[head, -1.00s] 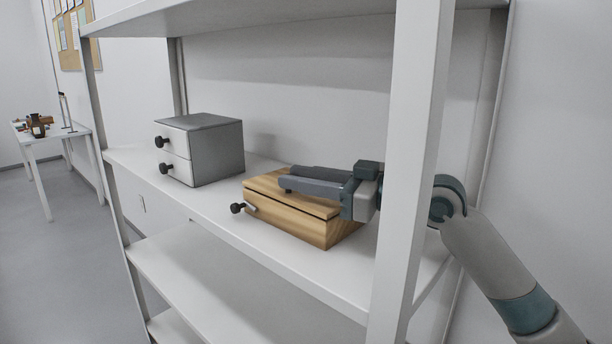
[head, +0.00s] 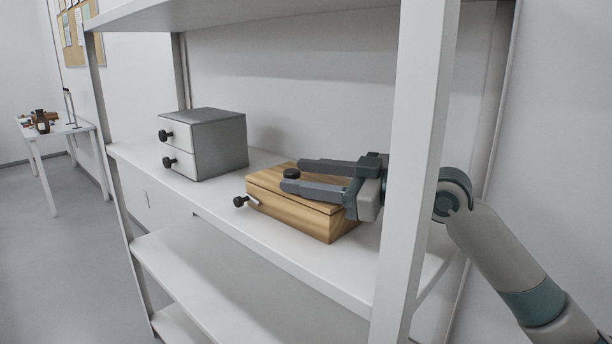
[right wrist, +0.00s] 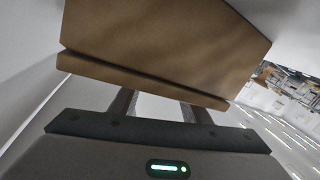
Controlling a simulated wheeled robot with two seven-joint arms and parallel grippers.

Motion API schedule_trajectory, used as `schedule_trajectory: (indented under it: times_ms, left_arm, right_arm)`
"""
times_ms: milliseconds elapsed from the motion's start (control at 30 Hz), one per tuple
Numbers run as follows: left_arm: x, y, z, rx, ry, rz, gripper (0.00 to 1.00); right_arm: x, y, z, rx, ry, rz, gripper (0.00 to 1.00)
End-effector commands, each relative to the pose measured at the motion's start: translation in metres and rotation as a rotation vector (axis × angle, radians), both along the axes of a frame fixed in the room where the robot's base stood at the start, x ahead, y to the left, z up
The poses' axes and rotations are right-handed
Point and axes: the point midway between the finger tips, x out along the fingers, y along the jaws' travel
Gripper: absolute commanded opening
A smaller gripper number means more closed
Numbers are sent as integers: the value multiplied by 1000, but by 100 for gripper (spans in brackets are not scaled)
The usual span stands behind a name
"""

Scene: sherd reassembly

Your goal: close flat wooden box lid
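The flat wooden box (head: 300,215) sits on the middle shelf. Its lid (head: 265,178) lies down over it, with a thin seam along the front edge. A dark knob with a small metal plate (head: 240,201) is on the front. My right gripper (head: 288,175) reaches in from the right, over the lid, with its two fingers apart. A dark round knob (head: 291,173) shows between the fingertips; I cannot tell if they touch it. My left gripper is not in view.
A grey two-drawer cabinet (head: 205,143) stands left of the box on the same shelf. A white shelf post (head: 415,150) stands in front of my right wrist. The lower shelf (head: 230,270) is empty. A table with small items (head: 55,130) is far left.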

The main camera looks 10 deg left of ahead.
Motion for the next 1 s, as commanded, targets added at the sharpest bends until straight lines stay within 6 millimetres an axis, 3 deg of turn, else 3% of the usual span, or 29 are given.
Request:
schedule_trajectory:
  times_ms: [267, 467, 1000]
  left_arm:
    - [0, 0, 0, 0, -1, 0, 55]
    - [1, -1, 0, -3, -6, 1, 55]
    - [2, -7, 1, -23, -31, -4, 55]
  right_arm:
    - [-3, -6, 2, 4, -1, 1, 43]
    - [-11, -27, 3, 3, -2, -1, 43]
    - [-48, -125, 7, 0, 0, -3, 43]
